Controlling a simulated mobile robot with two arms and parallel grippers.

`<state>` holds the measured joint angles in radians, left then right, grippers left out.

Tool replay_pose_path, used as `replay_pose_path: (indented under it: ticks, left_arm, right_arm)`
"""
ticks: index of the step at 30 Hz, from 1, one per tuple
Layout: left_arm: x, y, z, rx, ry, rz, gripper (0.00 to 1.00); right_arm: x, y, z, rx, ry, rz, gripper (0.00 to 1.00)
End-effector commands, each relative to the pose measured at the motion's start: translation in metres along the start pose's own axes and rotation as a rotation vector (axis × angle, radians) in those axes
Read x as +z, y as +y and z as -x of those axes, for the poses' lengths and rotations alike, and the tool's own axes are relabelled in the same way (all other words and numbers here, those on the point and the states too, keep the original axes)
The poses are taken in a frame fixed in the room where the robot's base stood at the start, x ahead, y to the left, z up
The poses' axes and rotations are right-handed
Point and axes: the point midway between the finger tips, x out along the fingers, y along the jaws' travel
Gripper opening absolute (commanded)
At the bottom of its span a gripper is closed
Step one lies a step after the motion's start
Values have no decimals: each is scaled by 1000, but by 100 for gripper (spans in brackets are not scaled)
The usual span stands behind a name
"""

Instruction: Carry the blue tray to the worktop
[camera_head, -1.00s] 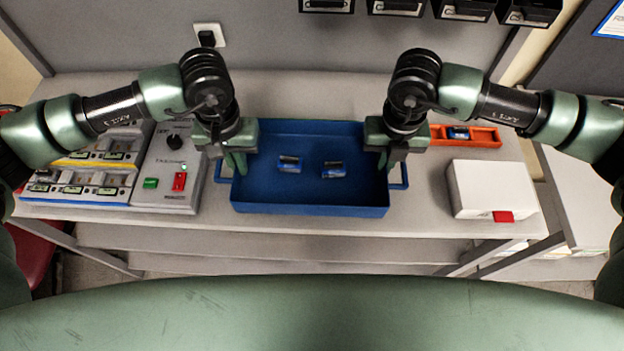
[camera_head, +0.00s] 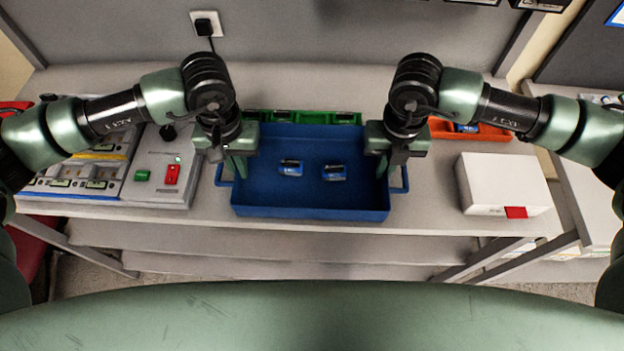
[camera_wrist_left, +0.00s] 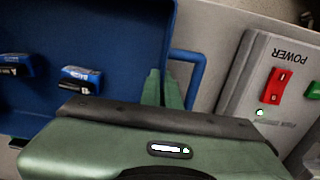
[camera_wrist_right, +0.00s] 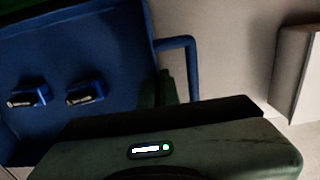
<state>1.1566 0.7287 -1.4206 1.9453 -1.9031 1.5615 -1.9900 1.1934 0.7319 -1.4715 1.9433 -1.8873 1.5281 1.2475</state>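The blue tray (camera_head: 310,198) is level in the head view, with two blue batteries (camera_head: 291,169) (camera_head: 334,173) lying inside. My left gripper (camera_head: 238,165) is shut on its left side, at the wall and handle. My right gripper (camera_head: 384,162) is shut on its right side in the same way. The left wrist view shows the tray (camera_wrist_left: 115,40) with the fingers close together at its wall beside the blue handle. The right wrist view also shows the tray (camera_wrist_right: 100,50) with fingers at its wall. The tray overlaps the grey worktop (camera_head: 425,205); any gap underneath is hidden.
A grey power box (camera_head: 160,185) with red and green switches and a charger (camera_head: 85,180) stand to the left. A white box (camera_head: 500,182) and an orange bin (camera_head: 490,135) stand to the right. A green bin (camera_head: 330,117) shows behind the tray.

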Motion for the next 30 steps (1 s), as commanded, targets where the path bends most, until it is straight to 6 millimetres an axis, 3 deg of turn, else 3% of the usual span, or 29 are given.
replay_pose_path:
  ticks: [1, 3, 4, 16, 20, 30]
  left_arm:
    - [0, 0, -7, 1, 1, 0, 0]
    - [0, 0, -3, 0, 1, 0, 19]
    - [0, 0, -3, 0, 1, 0, 24]
    - [-1, 0, 4, 1, 2, 0, 24]
    - [-1, 0, 23, 1, 4, -1, 24]
    - [-1, 0, 93, 1, 5, -1, 24]
  right_arm:
    - [0, 0, -8, 1, -1, 0, 0]
    - [0, 0, -3, 0, 0, 0, 19]
    - [0, 0, -3, 0, 0, 0, 24]
    - [0, 0, -3, 0, 0, 0, 24]
    - [0, 0, -3, 0, 0, 0, 24]
    - [0, 0, -3, 0, 0, 0, 24]
